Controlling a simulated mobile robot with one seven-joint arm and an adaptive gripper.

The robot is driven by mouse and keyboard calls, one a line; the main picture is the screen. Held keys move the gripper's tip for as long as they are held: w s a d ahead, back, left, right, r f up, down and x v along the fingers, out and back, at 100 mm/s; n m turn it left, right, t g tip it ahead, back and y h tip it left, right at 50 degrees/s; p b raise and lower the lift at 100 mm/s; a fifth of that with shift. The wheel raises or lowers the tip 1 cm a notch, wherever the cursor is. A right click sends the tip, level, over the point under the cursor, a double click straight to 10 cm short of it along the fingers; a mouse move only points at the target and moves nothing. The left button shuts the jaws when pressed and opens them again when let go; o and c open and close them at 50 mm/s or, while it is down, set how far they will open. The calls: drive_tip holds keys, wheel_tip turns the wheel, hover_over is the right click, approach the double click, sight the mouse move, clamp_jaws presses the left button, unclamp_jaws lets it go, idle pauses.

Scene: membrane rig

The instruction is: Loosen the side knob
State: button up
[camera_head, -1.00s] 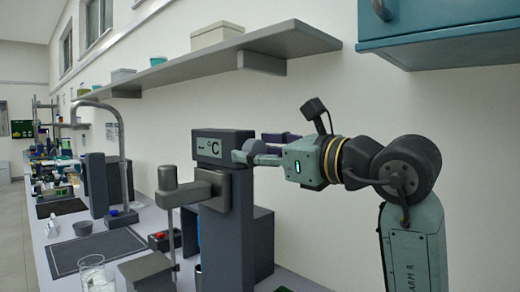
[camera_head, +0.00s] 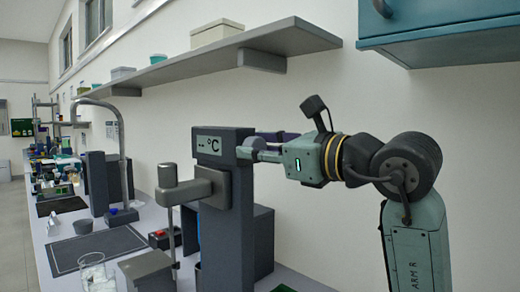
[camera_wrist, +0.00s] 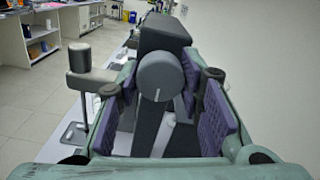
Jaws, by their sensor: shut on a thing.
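The rig is a dark upright column (camera_head: 216,225) with a head reading "-- °C" (camera_head: 209,145) and a side arm with a round cap (camera_head: 168,176) over a thin rod. The round grey side knob (camera_wrist: 160,76) sits between the purple pads of my gripper (camera_wrist: 162,88) in the wrist view. My gripper (camera_head: 258,146) reaches the column's right side in the head view and is shut on the knob. There the knob is mostly hidden by the fingers. How far the knob is turned cannot be told.
A grey shelf (camera_head: 250,43) with boxes runs along the wall above. A teal cabinet (camera_head: 440,30) hangs at the upper right. A glass beaker (camera_head: 93,274), a red-topped box (camera_head: 160,238) and a curved tap (camera_head: 122,150) stand on the bench at left.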

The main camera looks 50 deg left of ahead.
drive_tip(key=shift+w, duration=0.1)
drive_tip(key=shift+n+b, duration=1.8)
drive_tip(key=shift+n, duration=7)
drive_tip(key=shift+s+f, duration=0.1)
drive_tip(key=shift+s, duration=0.1)
drive_tip(key=o, duration=1.2)
drive_tip(key=shift+c, duration=0.2)
